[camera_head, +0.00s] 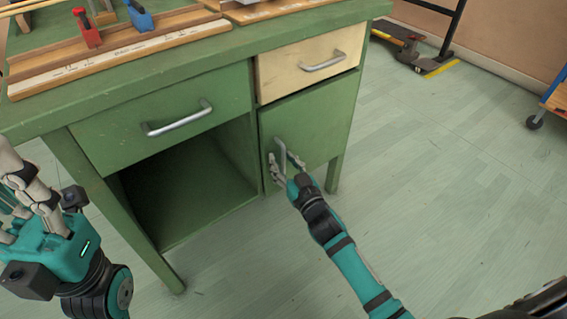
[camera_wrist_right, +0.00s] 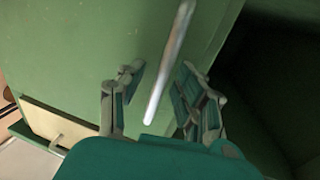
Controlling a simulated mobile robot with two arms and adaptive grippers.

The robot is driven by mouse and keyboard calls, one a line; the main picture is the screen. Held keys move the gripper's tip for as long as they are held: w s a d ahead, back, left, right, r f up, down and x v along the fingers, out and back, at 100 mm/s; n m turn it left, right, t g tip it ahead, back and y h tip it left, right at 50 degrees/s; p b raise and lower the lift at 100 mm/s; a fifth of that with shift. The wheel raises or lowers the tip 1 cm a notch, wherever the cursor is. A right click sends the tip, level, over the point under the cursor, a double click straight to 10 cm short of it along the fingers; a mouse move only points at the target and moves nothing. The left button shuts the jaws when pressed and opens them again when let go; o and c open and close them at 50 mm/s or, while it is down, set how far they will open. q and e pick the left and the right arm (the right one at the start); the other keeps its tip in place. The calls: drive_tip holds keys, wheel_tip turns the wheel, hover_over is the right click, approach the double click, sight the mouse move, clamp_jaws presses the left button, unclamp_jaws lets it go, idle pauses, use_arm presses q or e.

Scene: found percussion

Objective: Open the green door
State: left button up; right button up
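The green door (camera_head: 322,122) is at the lower right of the green desk and looks closed. Its metal handle (camera_head: 281,154) stands upright near the door's left edge. My right gripper (camera_head: 286,163) is at this handle. In the right wrist view, the handle (camera_wrist_right: 168,68) passes between the open right gripper's fingers (camera_wrist_right: 160,82), with a gap visible on each side; I cannot tell whether any part touches. My left gripper (camera_head: 28,195) is at the left edge of the head view, away from the door, with part of it cut off.
A cream drawer (camera_head: 309,65) with a handle is above the door. A green drawer (camera_head: 165,120) is left of it, over an open, dark compartment (camera_head: 185,190). Wooden pieces and red and blue clamps lie on the desktop (camera_head: 110,82).

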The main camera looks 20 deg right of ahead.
drive_tip(key=shift+c, duration=0.4)
clamp_jaws()
drive_tip(key=shift+s, duration=0.15)
